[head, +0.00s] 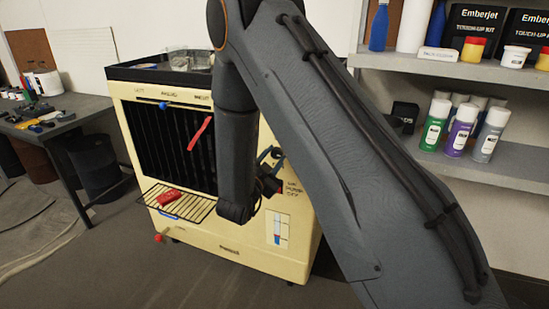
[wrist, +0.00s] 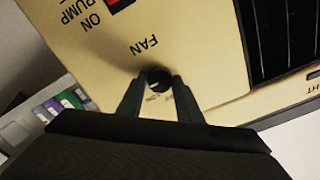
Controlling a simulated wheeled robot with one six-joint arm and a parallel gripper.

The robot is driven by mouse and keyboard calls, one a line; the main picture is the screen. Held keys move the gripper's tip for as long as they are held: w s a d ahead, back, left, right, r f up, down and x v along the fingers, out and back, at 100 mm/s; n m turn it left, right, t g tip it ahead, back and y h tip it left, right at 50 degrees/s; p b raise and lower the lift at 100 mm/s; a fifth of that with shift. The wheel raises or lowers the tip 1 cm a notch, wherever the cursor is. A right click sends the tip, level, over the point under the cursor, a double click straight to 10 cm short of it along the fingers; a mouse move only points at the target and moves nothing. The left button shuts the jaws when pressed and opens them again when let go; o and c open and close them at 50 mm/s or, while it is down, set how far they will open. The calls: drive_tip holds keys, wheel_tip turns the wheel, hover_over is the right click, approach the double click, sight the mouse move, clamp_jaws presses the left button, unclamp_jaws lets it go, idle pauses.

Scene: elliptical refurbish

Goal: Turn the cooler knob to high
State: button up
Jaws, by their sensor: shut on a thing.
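The cooler (head: 200,234) is a cream box with a dark louvred front, standing on the floor left of centre in the head view. Its knob (wrist: 158,80) is a small black dial with a pale mark, under the word FAN in the wrist view. My gripper (wrist: 159,82) has its two fingers closed around the knob, one on each side. The lettering around the knob is partly hidden by the fingers and too small to read. In the head view my arm covers the knob, and my gripper (head: 270,172) shows only in part beside the cooler's right side.
A red and black pump switch (wrist: 118,5) is near the knob. A wire rack (head: 184,205) with a red item juts from the cooler's front. A workbench (head: 62,124) stands left, and shelves with spray cans (head: 462,128) stand right. Open floor lies in front at left.

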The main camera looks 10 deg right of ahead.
drive_tip(key=o, duration=1)
drive_tip(key=shift+d, duration=0.1)
drive_tip(key=shift+o, duration=0.2)
drive_tip(key=shift+s, duration=0.1)
drive_tip(key=shift+s+a, duration=0.25)
drive_tip(key=shift+a, duration=0.05)
drive_tip(key=v, duration=0.7)
drive_tip(key=shift+b, duration=0.3)
